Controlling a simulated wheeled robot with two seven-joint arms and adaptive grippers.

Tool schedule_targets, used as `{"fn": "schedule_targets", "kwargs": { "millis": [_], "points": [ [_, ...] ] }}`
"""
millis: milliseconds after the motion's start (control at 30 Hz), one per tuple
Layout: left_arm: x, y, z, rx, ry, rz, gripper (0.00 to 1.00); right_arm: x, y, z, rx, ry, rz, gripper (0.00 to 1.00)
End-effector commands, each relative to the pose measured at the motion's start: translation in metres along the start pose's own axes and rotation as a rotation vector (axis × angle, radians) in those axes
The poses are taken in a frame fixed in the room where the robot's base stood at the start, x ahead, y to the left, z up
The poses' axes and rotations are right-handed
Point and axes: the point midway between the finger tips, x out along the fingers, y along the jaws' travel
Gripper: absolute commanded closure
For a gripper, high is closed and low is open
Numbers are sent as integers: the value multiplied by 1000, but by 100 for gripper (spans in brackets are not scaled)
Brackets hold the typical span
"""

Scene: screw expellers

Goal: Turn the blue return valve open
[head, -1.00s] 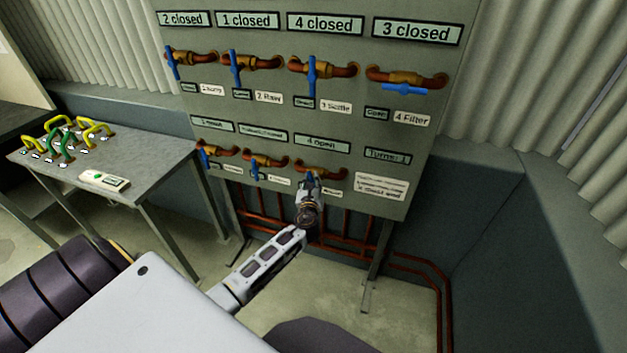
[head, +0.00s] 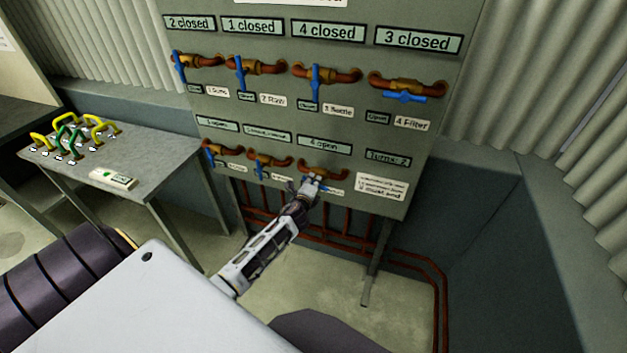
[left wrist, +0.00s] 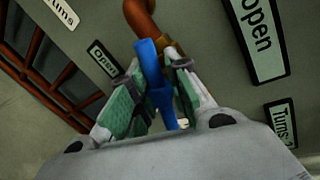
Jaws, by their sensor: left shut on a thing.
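The blue valve handle (left wrist: 150,62) sits on the third valve (head: 328,173) of the lower row, under a display reading "4 open" (head: 325,147). My left gripper (head: 308,183) reaches this valve from below. In the left wrist view the fingers of my left gripper (left wrist: 154,88) are on either side of the handle, shut on it. The gripper hides most of the handle in the head view. The label below this valve is too small to read. My right gripper is not in view.
The upper row shows several closed valves, with the filter valve handle (head: 405,97) at its right end. A display (head: 388,159) at lower right reads "Turns: 2". Red pipes (head: 345,240) run below the panel. A grey table (head: 150,175) with coloured handles stands at left.

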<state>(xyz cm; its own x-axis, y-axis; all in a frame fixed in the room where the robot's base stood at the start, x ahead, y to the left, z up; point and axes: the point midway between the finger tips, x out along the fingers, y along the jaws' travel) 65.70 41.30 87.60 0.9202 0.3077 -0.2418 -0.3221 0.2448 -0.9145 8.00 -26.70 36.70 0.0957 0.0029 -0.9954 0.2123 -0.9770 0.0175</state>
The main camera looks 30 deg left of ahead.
Motion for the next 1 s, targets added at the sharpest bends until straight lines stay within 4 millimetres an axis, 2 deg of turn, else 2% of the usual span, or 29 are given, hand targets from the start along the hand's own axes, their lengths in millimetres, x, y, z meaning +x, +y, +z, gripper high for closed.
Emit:
{"fn": "schedule_targets", "kwargs": {
  "millis": [33, 400, 1000],
  "points": [
    [-1, 8, 2, -39, 6, 15, 100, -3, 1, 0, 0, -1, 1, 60],
    [0, 12, 0, -273, 69, 17, 100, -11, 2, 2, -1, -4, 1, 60],
    [-1, 14, -2, -332, 87, 18, 100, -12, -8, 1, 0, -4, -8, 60]
  ]
}}
